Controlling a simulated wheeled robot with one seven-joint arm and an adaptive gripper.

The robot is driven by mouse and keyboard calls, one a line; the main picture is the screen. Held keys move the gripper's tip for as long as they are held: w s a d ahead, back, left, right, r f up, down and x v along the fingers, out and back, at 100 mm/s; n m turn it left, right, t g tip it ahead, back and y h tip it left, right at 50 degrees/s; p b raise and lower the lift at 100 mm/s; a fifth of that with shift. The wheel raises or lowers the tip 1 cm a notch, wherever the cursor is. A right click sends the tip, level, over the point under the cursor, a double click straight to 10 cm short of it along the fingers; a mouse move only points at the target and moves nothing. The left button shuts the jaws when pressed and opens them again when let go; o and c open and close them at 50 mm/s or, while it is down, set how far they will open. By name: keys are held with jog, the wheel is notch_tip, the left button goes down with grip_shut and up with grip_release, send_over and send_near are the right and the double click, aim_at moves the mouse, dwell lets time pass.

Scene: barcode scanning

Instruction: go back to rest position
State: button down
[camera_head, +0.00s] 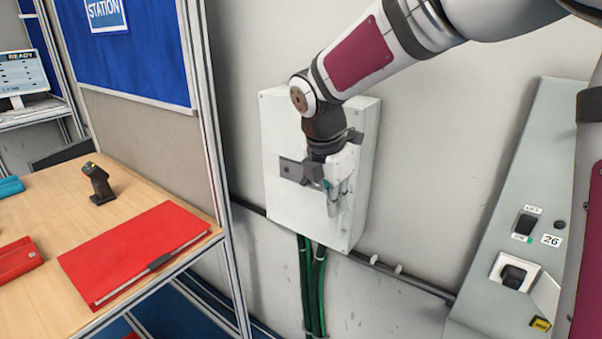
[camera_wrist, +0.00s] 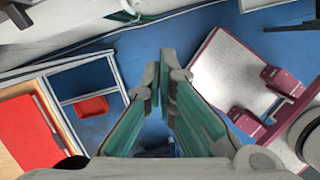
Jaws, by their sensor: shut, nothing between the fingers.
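My gripper (camera_head: 338,199) hangs from my raised arm in front of a white wall box, pointing down. In the wrist view my gripper's fingers (camera_wrist: 158,82) come together at the tips. They are shut with nothing between them. The gripper is well clear of the table, to its right in the head view. In the wrist view the blue floor lies below the fingertips. No object is near the fingers.
A wooden table (camera_head: 103,227) at left bears a red folder (camera_head: 135,250) and a dark scanner (camera_head: 97,183). A white wall box (camera_head: 283,206) with green cables (camera_head: 313,285) is behind my gripper. A grey control panel (camera_head: 508,205) stands at right. A metal frame post (camera_head: 209,115) edges the table.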

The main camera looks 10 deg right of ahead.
jog(key=s+d+r+m+t+y, duration=0.1)
jog(key=s+d+r+m+t, duration=0.1)
jog(key=s+m, duration=1)
jog(key=s+d+r+m+t+y, duration=0.1)
jog(key=s+d+r+m, duration=0.3)
jog(key=s+m, duration=0.8)
jog(key=shift+s+r+t, duration=0.2)
jog(key=shift+r+t, duration=0.2)
jog(key=shift+r, duration=0.1)
